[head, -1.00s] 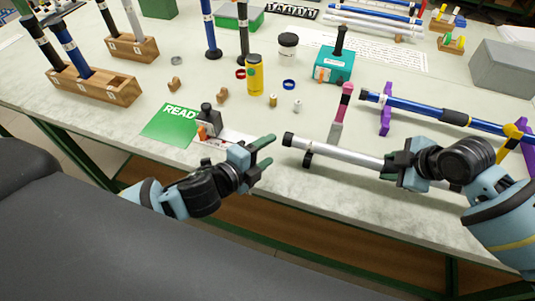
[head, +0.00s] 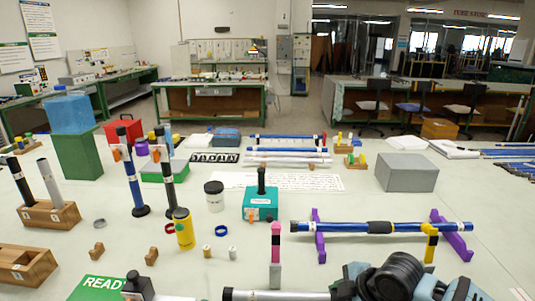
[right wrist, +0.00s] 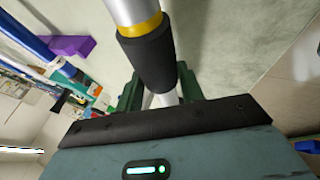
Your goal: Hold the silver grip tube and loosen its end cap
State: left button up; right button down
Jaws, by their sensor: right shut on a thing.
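The silver grip tube (head: 280,295) lies along the bottom edge of the head view, with its black end cap (head: 227,293) at the left end. My right gripper (head: 346,290) is shut on the tube, to the right of that cap. In the right wrist view the silver tube (right wrist: 130,10) shows with a yellow ring and a black sleeve (right wrist: 148,60) close in front of the green fingers (right wrist: 158,95). The tube's right part is hidden by my right arm in the head view. My left gripper is out of view.
A blue tube (head: 340,227) rests on purple stands (head: 319,240) just behind. A pink-and-grey upright piece (head: 276,255), a yellow bottle (head: 183,230) and a teal block (head: 262,205) stand nearby.

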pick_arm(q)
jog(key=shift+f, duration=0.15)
pick_arm(e)
jog(key=shift+f, duration=0.35)
jog(key=c, duration=0.8)
grip_release()
jog(key=v, duration=1.2)
